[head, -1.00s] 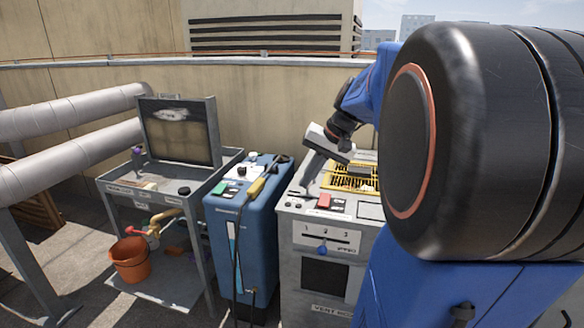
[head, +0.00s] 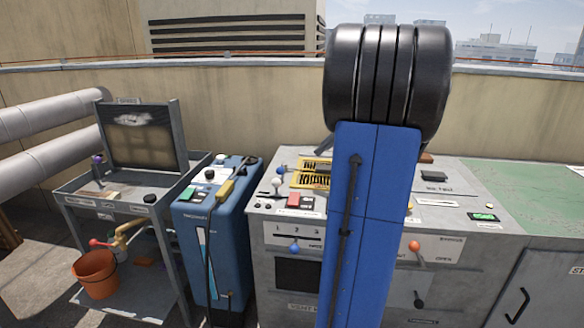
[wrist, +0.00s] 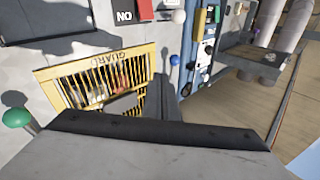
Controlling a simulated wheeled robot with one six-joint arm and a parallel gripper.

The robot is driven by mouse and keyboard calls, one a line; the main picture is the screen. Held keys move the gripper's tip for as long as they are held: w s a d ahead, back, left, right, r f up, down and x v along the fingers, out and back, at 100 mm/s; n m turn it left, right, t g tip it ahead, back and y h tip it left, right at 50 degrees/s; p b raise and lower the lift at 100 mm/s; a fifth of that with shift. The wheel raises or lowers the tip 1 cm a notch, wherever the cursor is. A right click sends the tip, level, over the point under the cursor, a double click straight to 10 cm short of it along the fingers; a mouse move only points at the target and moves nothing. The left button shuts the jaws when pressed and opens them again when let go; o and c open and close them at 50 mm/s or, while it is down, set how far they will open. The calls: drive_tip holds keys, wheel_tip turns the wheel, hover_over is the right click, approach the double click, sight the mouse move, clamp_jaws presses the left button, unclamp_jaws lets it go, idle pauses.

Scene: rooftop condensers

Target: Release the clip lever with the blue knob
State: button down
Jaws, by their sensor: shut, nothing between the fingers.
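A small blue knob (head: 280,170) stands on a lever at the back left of the grey console's top, beside a yellow guard (head: 312,176). The blue knob also shows in the wrist view (wrist: 175,60), below a white knob. A second blue knob (head: 294,248) sits on the slot marked 1 2 3 on the console's front. My gripper (wrist: 122,102) shows at the bottom of the wrist view, over the yellow guard, apart from the blue knob. It is shut and empty. In the head view my arm hides it.
A red switch (head: 294,200) and a white knob (head: 276,182) are near the guard. A green knob (wrist: 18,118) is at the wrist view's left. A blue cabinet (head: 190,235) stands left of the console. An orange knob (head: 414,246) is on the front, right of my arm.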

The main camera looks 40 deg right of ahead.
drive_tip(key=shift+w+f, duration=0.1)
drive_tip(key=x, duration=0.9)
drive_tip(key=shift+a, duration=0.1)
drive_tip(key=w, duration=0.1)
drive_tip(key=w+a+f, duration=0.1)
drive_tip(key=shift+w+a, duration=0.2)
drive_tip(key=shift+w, duration=0.1)
drive_tip(key=shift+w+a+f, duration=0.15)
drive_tip(key=shift+w+a, duration=0.1)
drive_tip(key=shift+w, duration=0.4)
drive_tip(key=shift+a, duration=0.1)
